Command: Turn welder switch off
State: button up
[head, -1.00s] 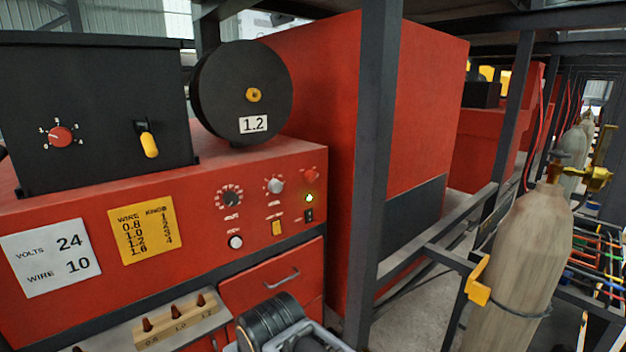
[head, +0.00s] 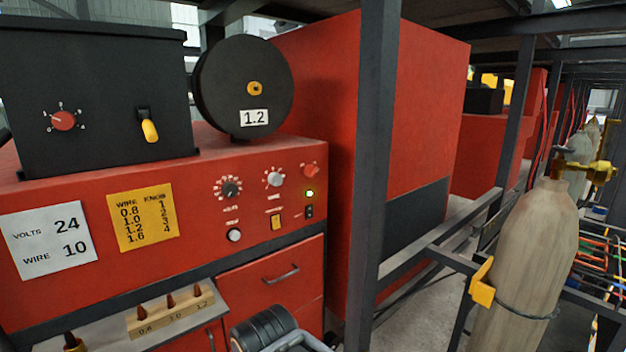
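The red welder (head: 90,280) fills the left of the head view. The switch's exact position is too small to tell. A dark ribbed part and grey links at the bottom centre seem to be my arm. My gripper's fingers do not show, and nothing touches the panel.
A black box (head: 80,100) with a red knob and yellow lever stands on the welder, beside a wire spool (head: 241,85) marked 1.2. A dark upright post (head: 375,180) stands right of the panel. A gas cylinder (head: 520,250) stands farther right. A shelf holds a wooden tip block (head: 172,315).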

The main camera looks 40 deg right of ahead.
aim_at(310, 171)
jog(key=u, duration=0.3)
jog(key=k, duration=0.2)
jog(key=z, duration=1)
jog(key=i, duration=1.05)
jog(key=z, duration=0.15)
